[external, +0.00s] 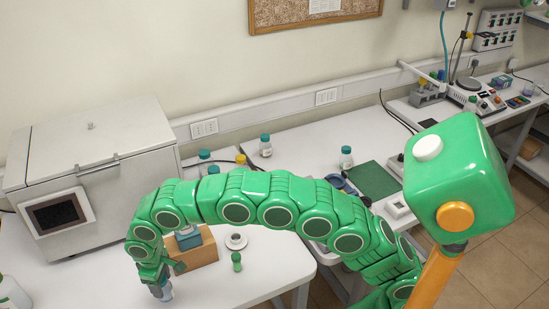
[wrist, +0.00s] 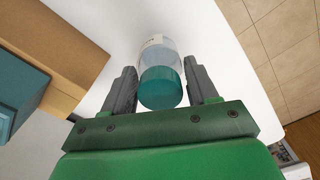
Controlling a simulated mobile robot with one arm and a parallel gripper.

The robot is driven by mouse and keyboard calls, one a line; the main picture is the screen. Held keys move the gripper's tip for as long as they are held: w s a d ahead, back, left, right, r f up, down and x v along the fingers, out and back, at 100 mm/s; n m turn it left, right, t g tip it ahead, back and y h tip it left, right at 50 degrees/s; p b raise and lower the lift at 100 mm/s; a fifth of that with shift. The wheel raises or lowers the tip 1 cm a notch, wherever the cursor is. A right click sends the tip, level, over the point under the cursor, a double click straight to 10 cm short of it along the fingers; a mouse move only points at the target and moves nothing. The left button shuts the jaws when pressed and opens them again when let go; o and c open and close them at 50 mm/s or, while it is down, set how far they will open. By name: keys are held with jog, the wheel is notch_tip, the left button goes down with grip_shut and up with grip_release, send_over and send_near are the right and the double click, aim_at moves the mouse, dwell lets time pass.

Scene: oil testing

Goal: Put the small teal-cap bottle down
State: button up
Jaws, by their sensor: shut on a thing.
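The small teal-cap bottle (wrist: 160,88) is between the two fingers of my gripper (wrist: 164,72) in the wrist view. Its teal cap faces my palm and its clear body points away, over the white table (wrist: 225,60). My gripper is shut on it. In the external view my gripper (external: 157,284) is low over the front left of the table, pointing down. The clear lower part of the bottle (external: 167,293) shows below the fingers. I cannot tell whether its base touches the table.
A brown box (external: 200,252) with a blue-grey item on it stands close beside my gripper. A large white machine (external: 95,160) is behind. The table's right edge is near.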

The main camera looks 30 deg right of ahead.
jog(key=shift+f, duration=1.35)
jog(key=shift+f, duration=0.1)
jog(key=o, duration=1.2)
notch_tip(320, 180, up, 12)
jog(key=shift+r, duration=0.15)
